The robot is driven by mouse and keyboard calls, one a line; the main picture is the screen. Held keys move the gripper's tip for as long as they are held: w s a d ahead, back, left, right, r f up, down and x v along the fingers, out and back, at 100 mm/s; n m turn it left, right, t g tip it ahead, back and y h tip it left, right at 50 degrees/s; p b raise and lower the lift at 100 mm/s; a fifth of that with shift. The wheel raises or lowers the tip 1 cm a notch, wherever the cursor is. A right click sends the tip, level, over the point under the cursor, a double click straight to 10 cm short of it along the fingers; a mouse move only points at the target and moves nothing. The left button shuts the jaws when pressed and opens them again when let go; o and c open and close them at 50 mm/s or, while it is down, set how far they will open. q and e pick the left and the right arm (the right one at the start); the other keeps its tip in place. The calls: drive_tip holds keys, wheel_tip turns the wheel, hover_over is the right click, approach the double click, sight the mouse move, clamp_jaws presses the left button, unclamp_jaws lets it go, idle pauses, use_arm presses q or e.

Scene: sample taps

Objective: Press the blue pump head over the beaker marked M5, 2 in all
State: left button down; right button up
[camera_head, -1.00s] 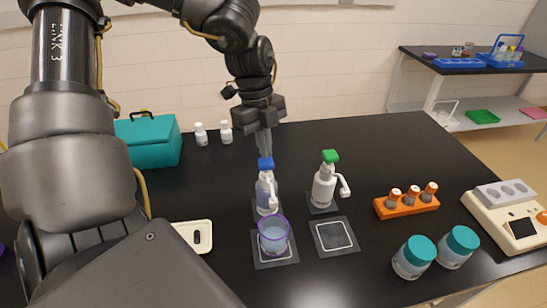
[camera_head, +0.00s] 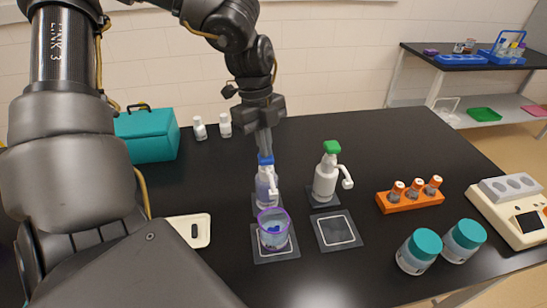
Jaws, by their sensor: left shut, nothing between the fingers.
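The blue pump head (camera_head: 266,160) tops a clear bottle (camera_head: 266,190) of pale violet liquid, standing on a dark pad. Its spout points toward the purple-rimmed beaker (camera_head: 274,236) in front. The beaker holds pale liquid with darker blue spots in it and stands on a dark square mat; I cannot read an M5 mark. My left gripper (camera_head: 265,151) is shut and points down, its tips at the top of the blue head, apparently touching it. My right gripper is out of view.
A green-headed pump bottle (camera_head: 327,176) stands to the right, behind an empty mat (camera_head: 337,231). An orange rack (camera_head: 410,197), two teal-capped jars (camera_head: 419,251) and a beige device (camera_head: 512,208) are further right.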

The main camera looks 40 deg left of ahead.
use_arm(q)
drive_tip(key=shift+r, duration=0.15)
drive_tip(key=shift+r+p, duration=0.85)
drive_tip(key=shift+r, duration=0.35)
